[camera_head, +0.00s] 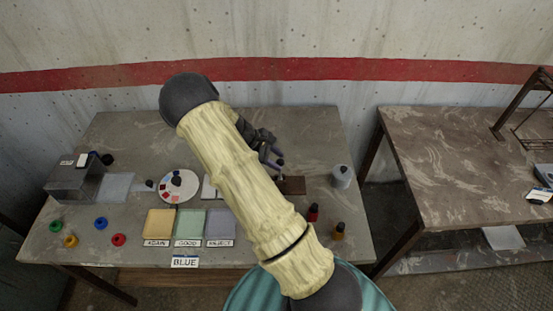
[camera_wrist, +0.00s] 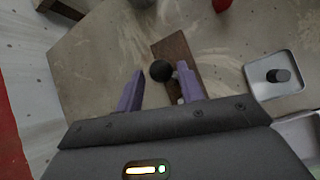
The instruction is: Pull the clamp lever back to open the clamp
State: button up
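The clamp has a brown base plate (camera_head: 293,186) on the table, right of my forearm. Its lever carries a round black knob (camera_wrist: 161,71), seen in the wrist view in front of the brown plate (camera_wrist: 178,50). My gripper (camera_head: 271,156) hangs over the clamp from behind my arm. In the wrist view its two purple fingers (camera_wrist: 159,76) are apart, with the knob between their tips. A gap shows left of the knob; the right finger is close to it, and I cannot tell whether they touch. My arm and fingers hide part of the lever and clamp body.
A grey canister (camera_head: 341,177), a red bottle (camera_head: 313,213) and an amber bottle (camera_head: 338,232) stand right of the clamp. A square metal tray (camera_wrist: 262,92) lies beside it in the wrist view. Coloured trays (camera_head: 188,224), a round palette (camera_head: 190,183) and a grey box (camera_head: 72,182) are left.

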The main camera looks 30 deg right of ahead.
jog(key=shift+o, duration=0.7)
jog(key=b+v, duration=0.4)
jog(key=v, duration=1.3)
jog(key=shift+a, duration=0.15)
jog(key=s+a+m+t+y, duration=0.2)
jog(key=s+m, duration=0.3)
jog(key=s, duration=0.5)
jog(key=s+a+m+t+y, duration=0.3)
jog(key=s+m+y, duration=0.1)
jog(key=s, duration=0.7)
jog(key=shift+f+m+y, duration=0.4)
jog(key=shift+f+y, duration=0.05)
jog(key=shift+y, duration=0.05)
